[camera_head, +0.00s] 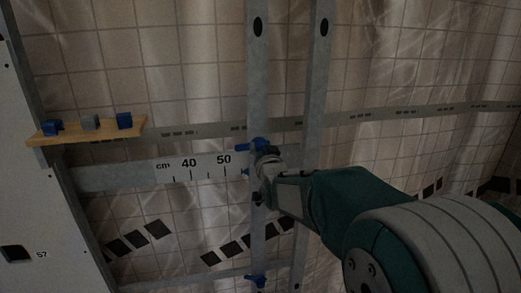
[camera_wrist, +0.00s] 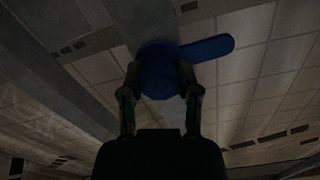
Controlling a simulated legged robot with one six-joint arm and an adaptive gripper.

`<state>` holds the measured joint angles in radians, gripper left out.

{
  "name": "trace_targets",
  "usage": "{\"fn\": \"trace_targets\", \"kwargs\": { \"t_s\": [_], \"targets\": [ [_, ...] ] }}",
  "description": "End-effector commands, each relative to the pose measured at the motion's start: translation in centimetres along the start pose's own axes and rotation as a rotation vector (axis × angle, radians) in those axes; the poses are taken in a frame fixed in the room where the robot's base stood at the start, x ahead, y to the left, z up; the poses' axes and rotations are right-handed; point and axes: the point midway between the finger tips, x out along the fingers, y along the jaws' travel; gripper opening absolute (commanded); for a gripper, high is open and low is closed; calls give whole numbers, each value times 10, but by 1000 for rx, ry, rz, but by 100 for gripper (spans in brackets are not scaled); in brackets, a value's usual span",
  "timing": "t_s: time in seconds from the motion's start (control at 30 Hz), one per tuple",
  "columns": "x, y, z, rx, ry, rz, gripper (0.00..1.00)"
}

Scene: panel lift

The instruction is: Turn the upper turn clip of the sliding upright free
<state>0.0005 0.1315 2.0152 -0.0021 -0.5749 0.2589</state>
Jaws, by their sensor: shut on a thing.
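The sliding upright (camera_head: 257,80) is a grey metal post crossing the horizontal rail just right of the 50 mark. The upper turn clip (camera_head: 244,142) is blue and sits on the upright at the rail's upper edge, partly hidden by my gripper (camera_head: 266,158). In the wrist view my gripper (camera_wrist: 160,82) has its two fingers on either side of the clip's round blue body (camera_wrist: 157,54), shut on it. The clip's lever (camera_wrist: 208,48) points right there, roughly across the post. A lower blue turn clip (camera_head: 255,280) sits near the upright's bottom.
The rail (camera_head: 140,174) carries a cm scale with 40 and 50. A second metal post (camera_head: 318,60) stands to the right. A wooden shelf (camera_head: 85,132) at left holds two blue pieces and a grey one. A pale panel (camera_head: 30,190) stands at far left. Tiled wall lies behind.

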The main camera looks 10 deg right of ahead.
Motion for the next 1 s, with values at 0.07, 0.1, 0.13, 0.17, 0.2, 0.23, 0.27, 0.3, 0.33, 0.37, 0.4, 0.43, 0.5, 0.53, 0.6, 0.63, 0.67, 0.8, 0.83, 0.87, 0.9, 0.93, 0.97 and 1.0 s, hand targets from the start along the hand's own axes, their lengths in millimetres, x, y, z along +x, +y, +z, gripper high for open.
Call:
{"fn": "trace_targets", "kwargs": {
  "t_s": [0.07,0.1,0.13,0.17,0.2,0.23,0.27,0.3,0.33,0.37,0.4,0.43,0.5,0.53,0.6,0.63,0.67,0.8,0.83,0.87,0.9,0.93,0.97,1.0],
  "targets": [
    [0,0,-1,73,2,0,0],
    [0,0,-1,111,2,0,0],
    [0,0,-1,139,2,0,0],
    [0,0,-1,167,2,0,0],
    [0,0,-1,203,2,0,0],
    [0,0,-1,230,2,0,0],
    [1,0,-1,255,2,0,0],
    [1,0,-1,289,2,0,0],
    [1,0,-1,313,2,0,0],
    [1,0,-1,336,3,0,0],
    [1,1,-1,366,3,0,0],
    [1,1,-1,388,3,0,0],
    [1,1,-1,433,3,0,0],
    [1,1,-1,452,3,0,0],
    [1,1,-1,489,3,0,0],
    [1,1,-1,504,3,0,0],
    [1,1,-1,516,3,0,0],
    [1,1,-1,563,3,0,0],
    [1,1,-1,570,3,0,0],
    [1,1,-1,576,3,0,0],
    [1,1,-1,582,3,0,0],
    [1,1,-1,587,3,0,0],
    [1,1,-1,591,3,0,0],
    [1,1,-1,594,3,0,0]
  ]
}}
